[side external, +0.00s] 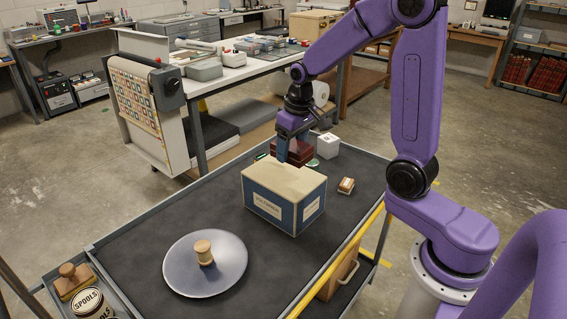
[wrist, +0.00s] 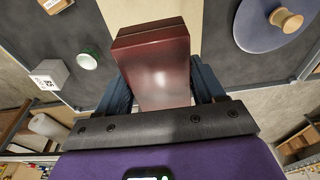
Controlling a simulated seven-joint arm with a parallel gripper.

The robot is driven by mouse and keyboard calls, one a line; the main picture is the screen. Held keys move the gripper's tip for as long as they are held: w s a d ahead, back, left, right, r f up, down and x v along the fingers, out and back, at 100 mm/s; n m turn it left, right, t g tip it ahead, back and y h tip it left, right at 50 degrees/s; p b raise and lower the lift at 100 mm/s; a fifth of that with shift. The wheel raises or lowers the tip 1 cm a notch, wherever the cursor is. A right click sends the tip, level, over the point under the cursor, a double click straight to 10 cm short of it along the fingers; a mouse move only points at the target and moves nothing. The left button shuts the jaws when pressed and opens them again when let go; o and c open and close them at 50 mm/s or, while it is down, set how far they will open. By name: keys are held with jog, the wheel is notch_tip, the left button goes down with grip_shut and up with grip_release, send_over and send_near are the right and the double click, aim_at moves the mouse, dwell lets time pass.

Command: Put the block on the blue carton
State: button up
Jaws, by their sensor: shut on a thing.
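The blue carton (side external: 268,212) stands on the dark cart top, with blue sides, white labels and a pale tan lid. The block is dark red and glossy; it shows large between my fingers in the wrist view (wrist: 155,65). My gripper (side external: 294,158) is shut on the block (side external: 306,151) at the far edge of the carton's lid. In the wrist view, the pale lid (wrist: 108,12) shows behind the block. I cannot tell whether the block touches the lid. The fingers hide part of the block.
A grey-blue plate (side external: 225,275) with a wooden spool (side external: 203,252) lies near the front left. The cart top (side external: 150,235) is clear to the left.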

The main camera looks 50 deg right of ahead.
aim_at(282, 173)
jog(key=w+f, duration=0.2)
jog(key=f, duration=0.1)
jog(key=shift+w+d, duration=0.15)
jog(key=shift+w, duration=0.15)
jog(key=shift+w+f, duration=0.15)
jog(key=shift+f, duration=1.6)
jog(key=shift+f, duration=0.2)
jog(key=o, duration=1.1)
jog(key=shift+o, duration=0.2)
jog(key=shift+r, duration=0.1)
